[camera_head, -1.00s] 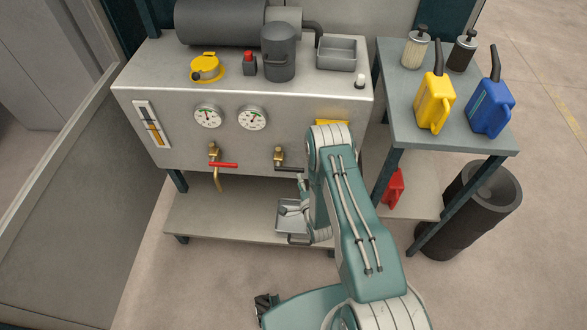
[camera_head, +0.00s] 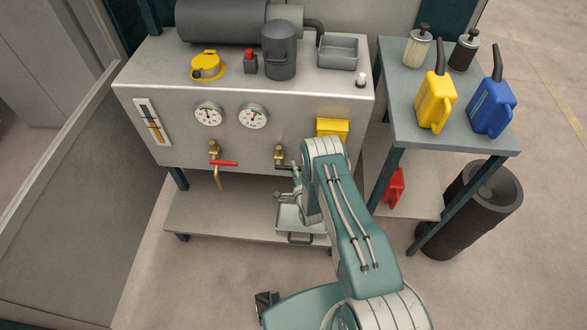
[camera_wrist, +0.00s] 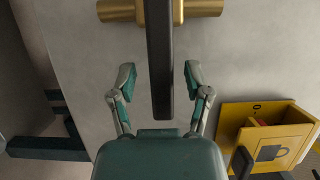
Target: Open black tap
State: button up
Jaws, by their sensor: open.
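The black tap (camera_head: 280,157) is on the front panel of the steel bench, right of the red-handled tap (camera_head: 222,163). It has a brass body and a black lever. In the wrist view the black lever (camera_wrist: 160,50) runs down from the brass body (camera_wrist: 118,10), and its free end lies between my fingers. My gripper (camera_wrist: 159,78) is open, with one finger on each side of the lever and a visible gap on both sides. In the head view my gripper (camera_head: 297,178) is at the lever's right end, partly hidden by my arm.
A metal tray (camera_head: 299,219) sits on the lower shelf (camera_head: 215,221) under the tap. A yellow box (camera_head: 333,128) is fixed to the panel on the right; it also shows in the wrist view (camera_wrist: 268,135). A side table (camera_head: 408,110) with cans stands at the right.

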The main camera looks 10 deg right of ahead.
aim_at(278, 153)
jog(key=shift+w, duration=0.25)
grip_shut()
jog(key=shift+r+n, duration=0.1)
jog(key=shift+n, duration=0.3)
jog(key=r+n+g, duration=0.2)
jog(key=n, duration=0.1)
jog(key=shift+a+r+n, duration=0.1)
jog(key=shift+a+n, duration=0.2)
jog(key=shift+a, duration=0.05)
jog(key=n, duration=0.1)
jog(key=a+r+n+g+h, duration=0.1)
jog(key=r+n, duration=0.1)
jog(key=shift+w+a+h, duration=0.2)
jog(key=shift+w+h, duration=0.05)
jog(key=shift+h, duration=0.15)
jog(key=n, duration=0.1)
jog(key=a+n+g+h, duration=0.1)
jog(key=r+n, duration=0.1)
jog(key=shift+w+a+n+h, duration=0.25)
jog(key=shift+a+n+h, duration=0.05)
jog(key=shift+a+h, duration=0.1)
jog(key=shift+w+a+n+g+h, duration=0.15)
jog(key=shift+a+n+g+h, duration=0.15)
jog(key=shift+a+n+h, duration=0.25)
jog(key=shift+w+a+n+g+h, duration=0.15)
jog(key=shift+a+n+g+h, duration=0.2)
jog(key=shift+n, duration=0.4)
jog(key=shift+r, duration=0.1)
